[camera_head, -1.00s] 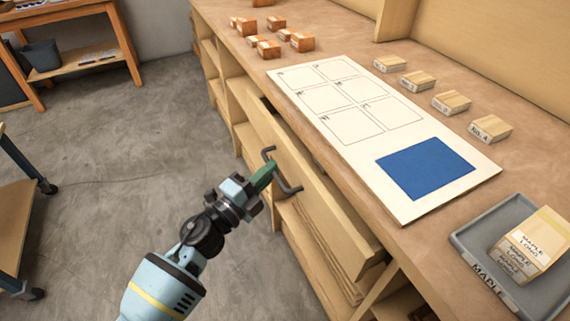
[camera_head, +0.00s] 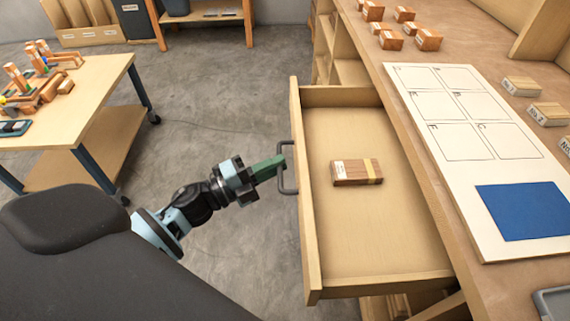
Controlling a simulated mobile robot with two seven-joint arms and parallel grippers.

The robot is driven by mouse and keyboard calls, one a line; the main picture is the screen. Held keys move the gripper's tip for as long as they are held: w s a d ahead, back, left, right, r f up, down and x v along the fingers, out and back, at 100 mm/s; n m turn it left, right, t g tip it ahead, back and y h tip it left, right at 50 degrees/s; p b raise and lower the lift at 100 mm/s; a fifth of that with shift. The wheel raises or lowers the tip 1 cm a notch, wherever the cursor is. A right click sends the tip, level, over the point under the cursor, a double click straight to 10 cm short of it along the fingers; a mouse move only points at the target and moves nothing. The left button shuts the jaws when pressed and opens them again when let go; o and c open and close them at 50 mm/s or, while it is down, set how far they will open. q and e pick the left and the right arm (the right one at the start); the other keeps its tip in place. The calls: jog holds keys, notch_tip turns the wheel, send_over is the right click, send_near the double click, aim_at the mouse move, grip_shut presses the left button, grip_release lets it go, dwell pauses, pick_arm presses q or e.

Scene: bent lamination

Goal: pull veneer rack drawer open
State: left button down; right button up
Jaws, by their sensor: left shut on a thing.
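The veneer rack drawer (camera_head: 305,215) stands pulled out from under the workbench, its inside open to view. A dark grey handle (camera_head: 289,178) is on its front. My left gripper (camera_head: 277,166) has its green fingers at the handle, shut on it. A bundle of brown wood pieces (camera_head: 356,171) with a light band and a pale label lies in the drawer. My right gripper is not in view.
The workbench (camera_head: 395,55) carries a white board (camera_head: 480,75) with outlined boxes and a blue patch, small wood blocks and a grey tray at lower right. A wheeled table (camera_head: 100,75) stands at left. Grey floor lies between.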

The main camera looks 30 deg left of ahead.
pick_arm(q)
jog(key=shift+a, duration=0.1)
jog(key=c, duration=1.5)
grip_release()
jog(key=shift+s, duration=0.1)
jog(key=b+v, duration=0.1)
jog(key=v, duration=0.6)
jog(key=shift+s+a, duration=0.25)
jog(key=shift+s, duration=0.05)
jog(key=shift+f, duration=0.1)
